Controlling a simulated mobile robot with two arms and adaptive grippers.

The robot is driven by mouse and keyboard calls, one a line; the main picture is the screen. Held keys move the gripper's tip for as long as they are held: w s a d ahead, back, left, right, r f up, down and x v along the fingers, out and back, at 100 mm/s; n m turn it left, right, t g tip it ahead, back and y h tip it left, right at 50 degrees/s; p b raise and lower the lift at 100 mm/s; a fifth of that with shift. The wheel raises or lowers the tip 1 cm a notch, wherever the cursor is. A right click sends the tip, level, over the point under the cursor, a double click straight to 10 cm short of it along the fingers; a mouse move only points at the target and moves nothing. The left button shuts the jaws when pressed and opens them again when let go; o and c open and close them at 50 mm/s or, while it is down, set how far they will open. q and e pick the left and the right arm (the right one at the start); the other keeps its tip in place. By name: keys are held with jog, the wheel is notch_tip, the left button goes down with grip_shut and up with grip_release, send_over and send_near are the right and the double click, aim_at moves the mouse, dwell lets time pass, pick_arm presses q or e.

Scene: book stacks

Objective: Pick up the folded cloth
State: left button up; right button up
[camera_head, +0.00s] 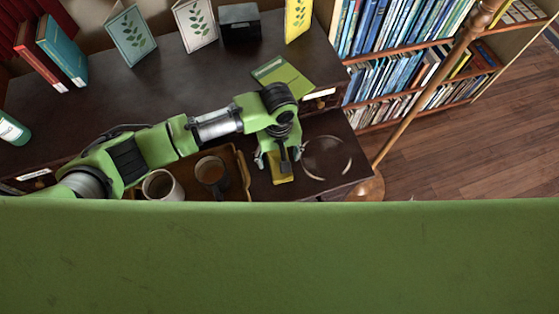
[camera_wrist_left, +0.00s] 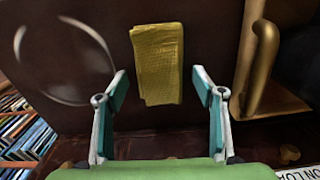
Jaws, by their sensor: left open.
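The folded cloth (camera_wrist_left: 157,63) is a small yellow rectangle lying flat on the dark brown surface. It shows in the left wrist view, beyond and between the fingertips. In the head view only part of the cloth (camera_head: 283,180) shows, because my left gripper hides the rest. My left gripper (camera_head: 279,160) hangs over the cloth with its fingers spread. In the left wrist view the open gripper (camera_wrist_left: 160,84) has nothing between its fingers. It looks apart from the cloth. My right gripper is not in view.
A tray (camera_head: 243,170) with two mugs (camera_head: 163,185) stands left of the cloth. A clear round dish (camera_head: 327,158) is to its right. Behind are a green book (camera_head: 283,75), upright leaf-pattern cards (camera_head: 195,24) and a black box (camera_head: 240,22). A wooden pole (camera_head: 428,90) stands at right.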

aim_at(279, 157)
pick_arm(q)
jog(key=c, duration=0.8)
jog(key=shift+c, duration=0.2)
jog(key=shift+r, duration=0.15)
jog(key=shift+r, duration=0.25)
notch_tip(279, 157, up, 2)
jog(key=shift+d+r+b, duration=0.1)
jog(key=shift+r+b, duration=0.05)
jog(key=shift+b, duration=0.15)
jog(key=s+a+r, duration=0.9)
jog(key=s+r, duration=0.1)
jog(key=s, duration=0.1)
